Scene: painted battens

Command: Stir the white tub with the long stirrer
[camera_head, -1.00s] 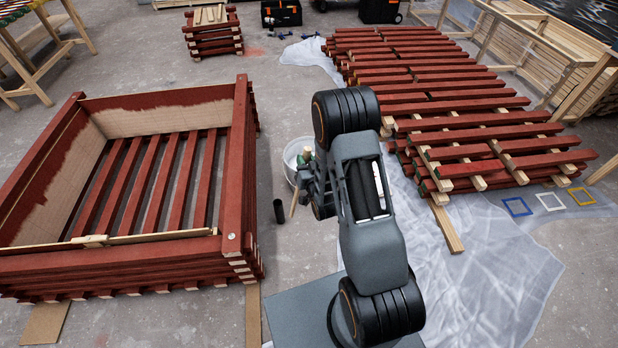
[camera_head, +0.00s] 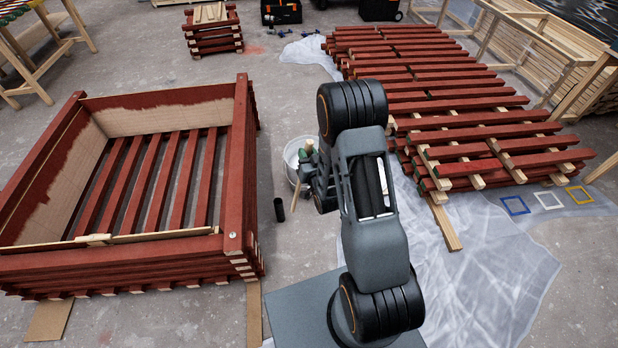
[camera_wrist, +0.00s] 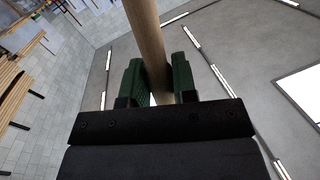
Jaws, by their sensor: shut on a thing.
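The white tub (camera_head: 291,152) stands on the floor in the head view, left of my arm and partly hidden by my gripper. My gripper (camera_head: 306,158) has green fingertips and is beside or over the tub's right side. It is shut on the long stirrer, a pale wooden stick (camera_head: 295,196). The stick's lower part shows below the tub in the picture, in front of it, rather than inside it. In the wrist view the stirrer (camera_wrist: 148,40) runs between the green fingers (camera_wrist: 157,85). I cannot tell whether its lower end touches the floor.
A red-painted batten frame (camera_head: 235,180) is to the left. Stacked red battens (camera_head: 450,115) lie to the right, beside plastic sheeting (camera_head: 470,260). Bare floor lies behind the tub.

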